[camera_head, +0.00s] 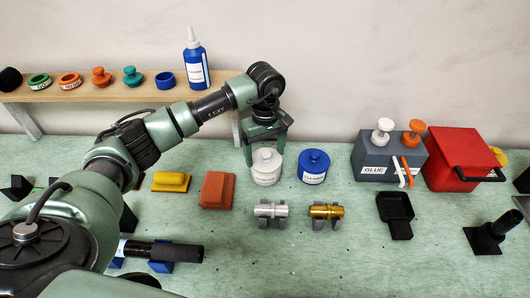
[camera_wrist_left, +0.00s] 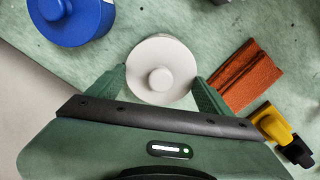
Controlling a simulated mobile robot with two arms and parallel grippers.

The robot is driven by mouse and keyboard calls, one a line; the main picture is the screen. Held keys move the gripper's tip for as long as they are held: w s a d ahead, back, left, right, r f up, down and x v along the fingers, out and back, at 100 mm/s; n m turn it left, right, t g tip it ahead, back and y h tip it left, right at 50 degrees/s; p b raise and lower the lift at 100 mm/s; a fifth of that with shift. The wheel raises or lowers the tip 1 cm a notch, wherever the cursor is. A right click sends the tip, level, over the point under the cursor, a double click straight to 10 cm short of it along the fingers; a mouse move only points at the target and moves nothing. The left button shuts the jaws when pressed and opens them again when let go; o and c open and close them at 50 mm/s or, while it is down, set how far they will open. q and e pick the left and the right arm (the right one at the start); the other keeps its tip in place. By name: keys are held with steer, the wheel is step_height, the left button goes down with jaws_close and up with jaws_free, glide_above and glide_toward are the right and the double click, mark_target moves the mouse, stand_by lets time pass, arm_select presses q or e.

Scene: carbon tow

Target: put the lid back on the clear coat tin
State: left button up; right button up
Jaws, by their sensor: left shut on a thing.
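A white tin (camera_head: 266,174) stands on the green bench with a round white knobbed lid (camera_head: 266,156) on or just above its top; I cannot tell whether the lid is fully seated. My left gripper (camera_head: 266,151) reaches it from behind. In the left wrist view the fingers (camera_wrist_left: 161,85) stand on either side of the white lid (camera_wrist_left: 178,58), shut on it. A blue tin (camera_head: 313,171) with a blue knobbed lid and a white label stands to its right. The label is too small to read, so I cannot tell which tin is the clear coat. My right gripper is not in view.
A silver cylinder (camera_head: 268,209) and a gold one (camera_head: 326,211) lie on stands in front. An orange-brown block (camera_head: 217,189) and a yellow block (camera_head: 171,182) lie left. A grey glue box (camera_head: 373,154) and a red box (camera_head: 465,164) stand right. A wooden shelf (camera_head: 120,92) runs behind.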

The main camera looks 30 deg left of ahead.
arm_select(q)
steer(key=o, duration=1.2)
steer(key=shift+o, duration=0.2)
steer(key=shift+r+p, duration=1.75)
steer(key=shift+r, duration=1.8)
jaws_close()
steer(key=shift+f, duration=0.25)
